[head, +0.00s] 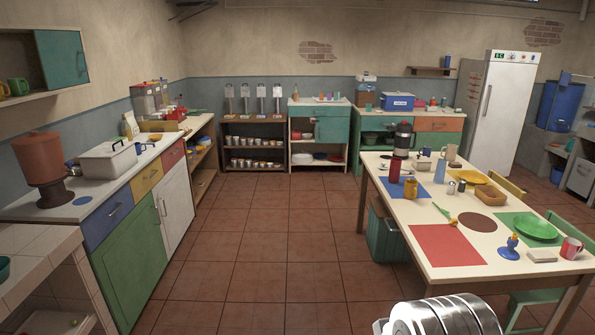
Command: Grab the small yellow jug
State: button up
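A small yellow-amber vessel (410,188) stands upright on the white dining table (470,208), near its left edge on a blue mat (388,188). It is small in the picture, and I cannot tell whether it is a jug or a jar. A yellow cup-like vessel (4,91) also shows at the left edge of the picture, on the open wall shelf, partly cut off. My gripper is not visible; only a silver rounded part, likely of my arm, shows at the bottom right, well apart from both vessels.
Near the amber vessel stand a red cup-like item (394,170) and a dark-topped appliance (402,140). A red mat (446,245), green plate (534,227) and red mug (571,248) lie nearer. The tiled floor (285,240) between the left counter and table is clear.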

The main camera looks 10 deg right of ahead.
aim_at(410, 191)
jog(key=i, duration=2.2)
jog(key=z, duration=0.55)
jog(key=i, duration=1.3)
jog(key=z, duration=0.4)
